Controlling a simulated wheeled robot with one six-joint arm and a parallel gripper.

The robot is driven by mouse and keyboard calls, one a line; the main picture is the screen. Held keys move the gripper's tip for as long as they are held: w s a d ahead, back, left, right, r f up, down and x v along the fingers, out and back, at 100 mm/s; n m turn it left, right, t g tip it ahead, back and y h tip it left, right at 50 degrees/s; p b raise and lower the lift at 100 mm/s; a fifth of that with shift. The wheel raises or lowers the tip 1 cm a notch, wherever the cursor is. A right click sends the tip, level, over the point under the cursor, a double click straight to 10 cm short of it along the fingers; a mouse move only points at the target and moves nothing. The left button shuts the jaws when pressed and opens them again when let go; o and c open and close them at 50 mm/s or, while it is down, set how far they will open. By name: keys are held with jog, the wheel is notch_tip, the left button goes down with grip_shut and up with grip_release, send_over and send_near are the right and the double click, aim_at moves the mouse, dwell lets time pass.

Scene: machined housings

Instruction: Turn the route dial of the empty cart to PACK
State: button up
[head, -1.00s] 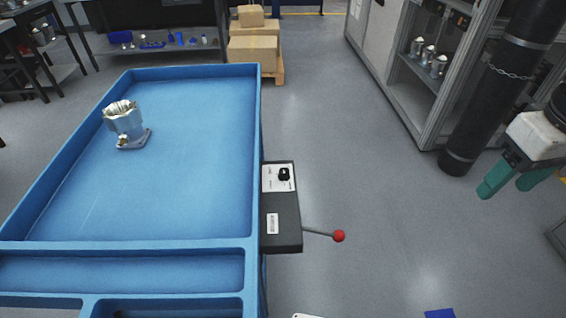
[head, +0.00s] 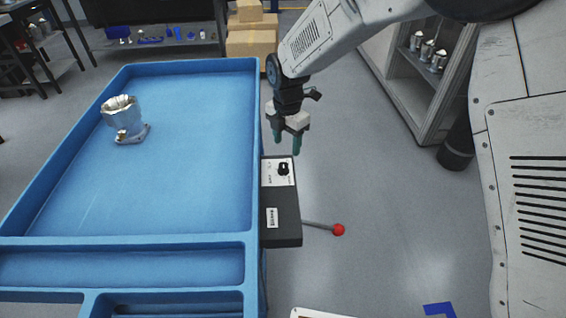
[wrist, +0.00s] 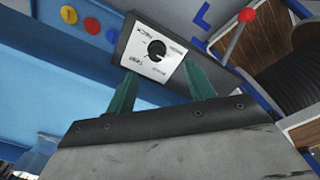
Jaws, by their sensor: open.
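The route dial (head: 284,169) is a black knob on a white label plate, on the dark box (head: 281,218) at the right side of the blue cart (head: 252,110). The wrist view shows the knob (wrist: 157,48) with printed words around it; PACK seems to be at the upper left. I cannot tell surely which word the knob points at. My gripper (head: 287,146) is open and empty above the far end of the box. In the wrist view its green fingers (wrist: 158,70) stand apart, with the dial between and beyond them. One metal housing (head: 124,120) stands on this cart.
A lever with a red ball (head: 338,230) sticks out right from the box. Cardboard boxes (head: 251,42) stand behind the cart. A cabinet with several housings (head: 428,50) is at the back right. The floor right of the cart is mostly clear.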

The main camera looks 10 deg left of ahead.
aim_at(283, 165)
jog(key=shift+n, duration=0.3)
jog(key=f, duration=0.6)
jog(key=a+f, duration=0.1)
jog(key=f, duration=0.2)
jog(key=shift+r, duration=0.1)
jog(key=c, duration=1)
